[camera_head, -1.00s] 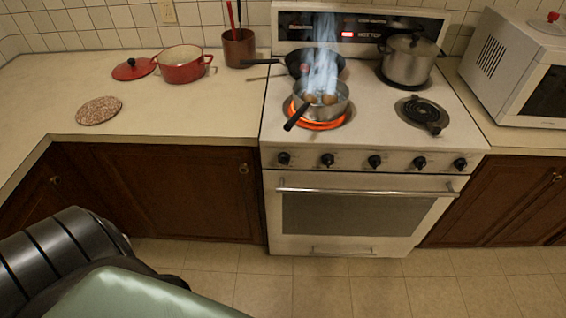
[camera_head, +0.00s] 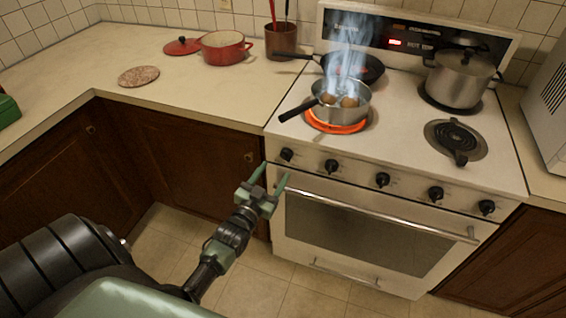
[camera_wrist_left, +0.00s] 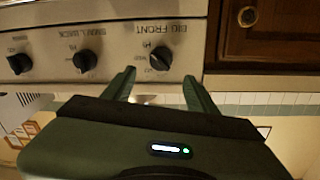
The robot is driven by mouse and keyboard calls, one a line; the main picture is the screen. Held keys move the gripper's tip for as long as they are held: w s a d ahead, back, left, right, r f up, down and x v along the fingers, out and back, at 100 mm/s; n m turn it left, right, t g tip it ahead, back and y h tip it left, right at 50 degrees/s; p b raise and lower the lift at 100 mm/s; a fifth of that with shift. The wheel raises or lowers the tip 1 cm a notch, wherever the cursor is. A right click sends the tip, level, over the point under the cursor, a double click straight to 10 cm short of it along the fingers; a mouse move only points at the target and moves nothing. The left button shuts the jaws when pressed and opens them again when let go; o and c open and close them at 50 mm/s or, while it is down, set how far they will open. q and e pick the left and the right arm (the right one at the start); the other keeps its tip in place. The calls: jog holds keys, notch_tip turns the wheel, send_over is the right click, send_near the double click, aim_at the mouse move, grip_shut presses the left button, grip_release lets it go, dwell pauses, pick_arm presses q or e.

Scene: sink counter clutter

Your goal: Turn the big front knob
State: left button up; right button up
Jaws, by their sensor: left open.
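The big front knob (camera_head: 287,155) is the leftmost black knob on the stove's front panel. In the left wrist view, which is upside down, this knob (camera_wrist_left: 160,58) sits by the label "BIG FRONT". My left gripper (camera_head: 269,178) is open and empty, just below and left of the knob in the head view. In the left wrist view my left gripper (camera_wrist_left: 160,82) has its fingers either side of the line to the knob, with the knob beyond the tips. It looks apart from the knob. My right gripper is not in view.
A steaming saucepan (camera_head: 339,103) with round brown items stands on the glowing front-left burner (camera_head: 337,127). Its handle points toward the front left. The oven door handle (camera_head: 375,211) runs below the knobs. More knobs (camera_head: 382,180) line the panel to the right.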

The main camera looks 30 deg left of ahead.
aim_at(284, 158)
pick_arm(q)
jog(key=w, duration=0.1)
jog(key=w+a, duration=0.1)
jog(key=shift+w, duration=0.4)
jog(key=w, duration=0.2)
jog(key=shift+w, duration=0.7)
jog(key=shift+w+a+f, duration=0.1)
jog(key=shift+w+a, duration=0.05)
jog(key=shift+w, duration=0.1)
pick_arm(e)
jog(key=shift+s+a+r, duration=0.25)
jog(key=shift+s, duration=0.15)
pick_arm(q)
grip_shut()
